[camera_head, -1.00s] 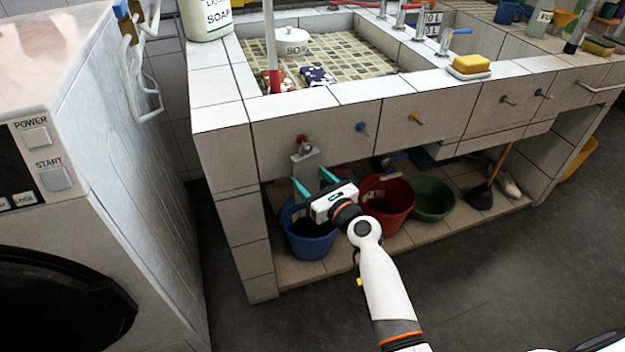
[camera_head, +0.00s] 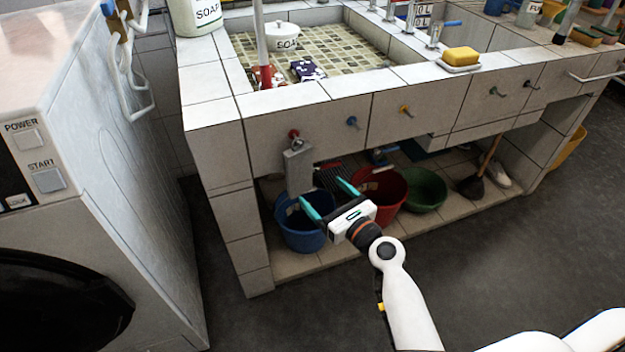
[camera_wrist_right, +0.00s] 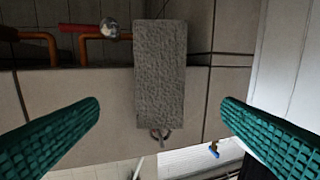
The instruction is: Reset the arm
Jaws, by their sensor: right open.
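My right gripper (camera_head: 322,190) is open, with teal fingers spread and nothing between them. It is in front of the sink's tiled front, above the blue bucket. A grey rectangular block (camera_head: 298,168) hangs from the red knob (camera_head: 293,134) on that front, just up and left of the fingertips. In the right wrist view the rough grey block (camera_wrist_right: 160,75) shows beyond and between the two open fingers (camera_wrist_right: 160,108), apart from both, with a small ring at its end. My left gripper is not in view.
A blue bucket (camera_head: 300,236), red bucket (camera_head: 388,206) and green basin (camera_head: 425,190) stand on the shelf below the sink. The washing machine (camera_head: 90,200) is at left. The floor (camera_head: 500,260) at right is clear.

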